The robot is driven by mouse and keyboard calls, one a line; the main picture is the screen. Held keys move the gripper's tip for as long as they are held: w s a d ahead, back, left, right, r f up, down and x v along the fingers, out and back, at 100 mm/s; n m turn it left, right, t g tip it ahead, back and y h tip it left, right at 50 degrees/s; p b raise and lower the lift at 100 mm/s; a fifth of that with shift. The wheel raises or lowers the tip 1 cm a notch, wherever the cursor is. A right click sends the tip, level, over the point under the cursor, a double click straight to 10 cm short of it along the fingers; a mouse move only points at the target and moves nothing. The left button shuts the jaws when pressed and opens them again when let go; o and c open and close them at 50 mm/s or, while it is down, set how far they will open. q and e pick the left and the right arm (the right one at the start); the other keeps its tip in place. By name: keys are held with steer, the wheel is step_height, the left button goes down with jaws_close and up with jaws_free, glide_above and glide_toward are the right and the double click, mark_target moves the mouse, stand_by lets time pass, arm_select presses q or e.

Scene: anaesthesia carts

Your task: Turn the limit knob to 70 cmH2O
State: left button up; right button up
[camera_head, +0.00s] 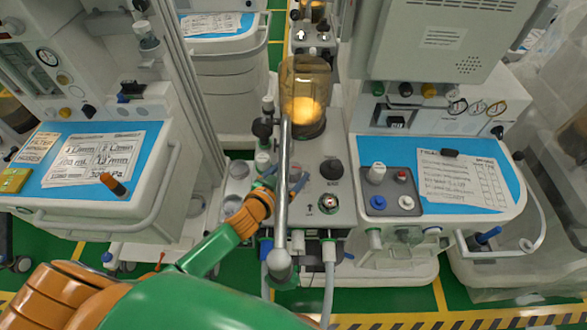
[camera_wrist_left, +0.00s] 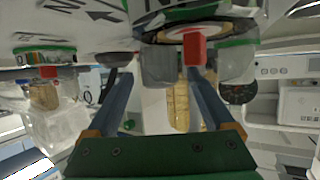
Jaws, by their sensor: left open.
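My left gripper (camera_head: 281,181) reaches in from the lower left to the middle machine. Its two blue fingers are spread, partly behind an upright metal tube. In the left wrist view the gripper (camera_wrist_left: 163,85) is open, with nothing clamped between the fingers. A grey knob with a red pointer (camera_wrist_left: 195,48) stands just beyond the fingertips, under a printed round dial; I cannot read its setting or tell whether the fingers touch it. In the head view a round dial knob with red on it (camera_head: 329,202) sits right of the gripper; I cannot tell whether it is the same knob. My right gripper is not in view.
The upright metal tube (camera_head: 282,200) stands close in front of the gripper. A black knob (camera_head: 331,168) and an amber lit canister (camera_head: 306,100) are on the same machine. A left cart (camera_head: 150,185) and a right cart (camera_head: 480,222) flank it.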

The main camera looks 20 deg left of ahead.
arm_select(q)
steer(key=shift+w+d+f, duration=0.1)
steer(key=shift+w+f, duration=0.15)
steer(key=shift+w, duration=0.2)
steer(key=shift+w+d+f, duration=0.15)
steer(key=shift+w+f, duration=0.1)
steer(key=shift+w, duration=0.3)
steer(key=shift+s+r, duration=0.1)
steer(key=shift+s, duration=0.05)
steer(key=c, duration=1.4)
steer(key=shift+o, duration=0.2)
steer(key=shift+m+h, duration=0.3)
